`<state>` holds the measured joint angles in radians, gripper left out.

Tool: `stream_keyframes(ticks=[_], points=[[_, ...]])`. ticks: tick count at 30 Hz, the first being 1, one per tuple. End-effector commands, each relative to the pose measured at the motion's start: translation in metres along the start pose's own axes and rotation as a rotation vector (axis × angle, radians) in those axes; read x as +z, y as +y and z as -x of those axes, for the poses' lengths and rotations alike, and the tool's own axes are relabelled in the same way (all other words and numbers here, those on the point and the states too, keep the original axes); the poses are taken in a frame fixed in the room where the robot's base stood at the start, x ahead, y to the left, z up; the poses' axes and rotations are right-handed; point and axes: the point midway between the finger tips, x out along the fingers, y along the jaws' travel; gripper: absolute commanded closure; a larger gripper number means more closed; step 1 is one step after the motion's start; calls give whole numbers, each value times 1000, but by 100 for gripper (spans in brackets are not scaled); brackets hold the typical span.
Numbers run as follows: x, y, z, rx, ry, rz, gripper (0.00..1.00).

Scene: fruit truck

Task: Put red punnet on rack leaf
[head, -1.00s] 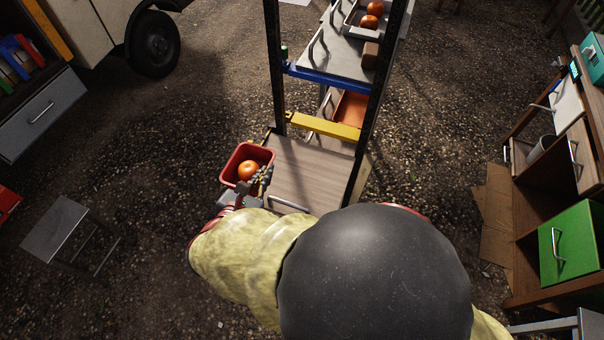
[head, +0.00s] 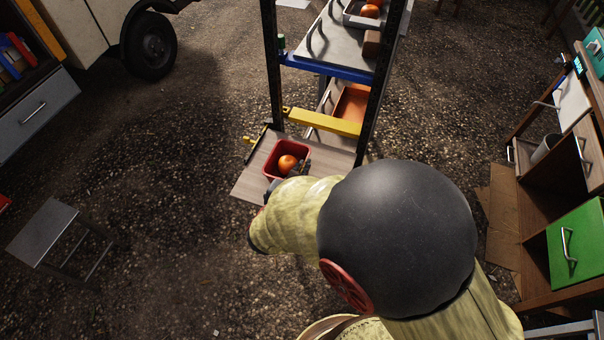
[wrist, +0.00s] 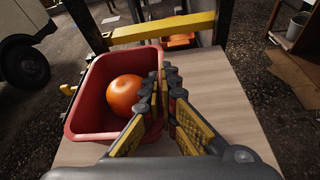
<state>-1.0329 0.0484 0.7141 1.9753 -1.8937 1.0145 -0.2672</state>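The red punnet (head: 273,163) is over the wooden rack leaf (head: 250,184), upright, with one orange fruit (head: 287,163) inside. In the wrist view the punnet (wrist: 122,64) covers the left part of the leaf (wrist: 232,105). My gripper (wrist: 168,78) is shut on the punnet's right wall, one finger inside and one outside; in the head view the gripper (head: 301,169) is partly hidden by my arm. I cannot tell whether the punnet's underside touches the leaf.
A yellow bar (head: 322,122) crosses the rack just behind the leaf, between dark posts. An orange-red bin (head: 350,104) and a grey shelf (head: 335,47) are beyond it. A stool (head: 45,230) stands left. A green drawer (head: 575,240) is at right.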

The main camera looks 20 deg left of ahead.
Motion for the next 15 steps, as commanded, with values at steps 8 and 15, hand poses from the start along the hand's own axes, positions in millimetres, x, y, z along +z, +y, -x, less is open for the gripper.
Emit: stream_keyframes(ticks=[8,15], points=[[-18,-2,-7,1,0,0,100],[-21,-2,-8,1,0,0,100]])
